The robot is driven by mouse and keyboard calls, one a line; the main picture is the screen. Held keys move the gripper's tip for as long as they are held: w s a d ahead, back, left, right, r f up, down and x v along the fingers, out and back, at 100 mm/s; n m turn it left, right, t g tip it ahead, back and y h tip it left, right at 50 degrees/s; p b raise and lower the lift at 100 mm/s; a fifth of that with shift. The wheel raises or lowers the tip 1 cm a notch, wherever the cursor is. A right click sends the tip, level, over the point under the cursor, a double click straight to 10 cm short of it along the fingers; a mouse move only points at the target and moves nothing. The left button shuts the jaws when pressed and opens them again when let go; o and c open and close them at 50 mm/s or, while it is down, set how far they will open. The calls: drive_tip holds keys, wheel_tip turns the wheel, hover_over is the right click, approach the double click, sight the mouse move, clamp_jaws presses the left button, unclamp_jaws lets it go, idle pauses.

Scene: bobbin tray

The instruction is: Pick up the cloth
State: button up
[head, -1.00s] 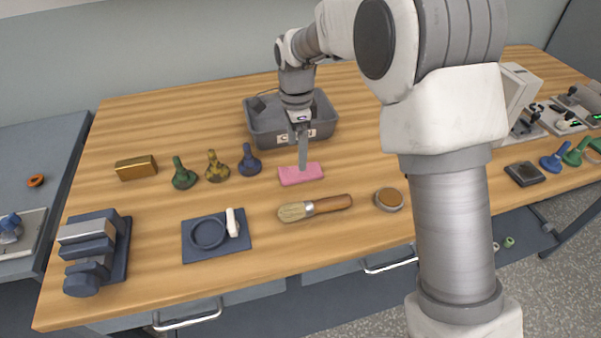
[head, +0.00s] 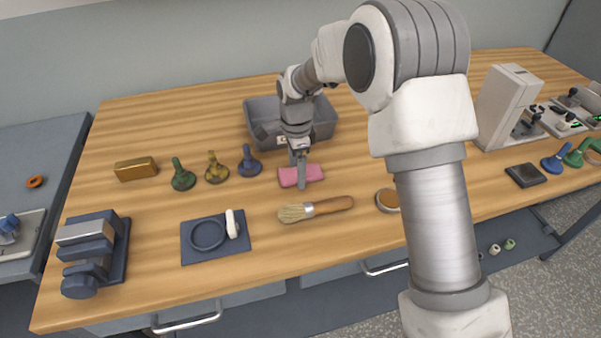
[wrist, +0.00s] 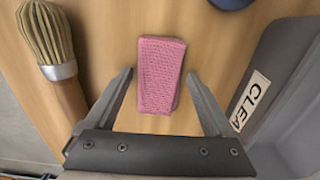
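The cloth is a folded pink textured rectangle (head: 314,173) lying flat on the wooden table, in front of the grey bin. In the wrist view the cloth (wrist: 160,75) lies ahead of and between my two spread fingertips. My gripper (wrist: 159,78) is open and empty, and its fingers do not touch the cloth in that view. In the head view my gripper (head: 301,183) points down over the cloth and hides part of its middle. Its exact height above the cloth is hard to tell.
The grey bin (head: 325,119) stands just behind the cloth; its labelled wall (wrist: 272,75) is on the right in the wrist view. A brush (head: 330,204) lies in front. A blue-handled piece (head: 249,163) stands to the left. A round tin (head: 386,200) sits front right.

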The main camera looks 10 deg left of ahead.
sight(296, 170)
drive_tip(key=c, duration=1.1)
drive_tip(key=shift+o, duration=0.2)
drive_tip(key=shift+r, duration=0.1)
wheel_tip(296, 170, up, 4)
drive_tip(key=shift+a+r, duration=0.1)
drive_tip(key=shift+r, duration=0.05)
drive_tip(key=s+d+r, duration=0.6)
drive_tip(key=s+d, duration=0.1)
drive_tip(key=s, duration=0.2)
drive_tip(key=shift+s+r, duration=0.25)
drive_tip(key=shift+s, duration=0.05)
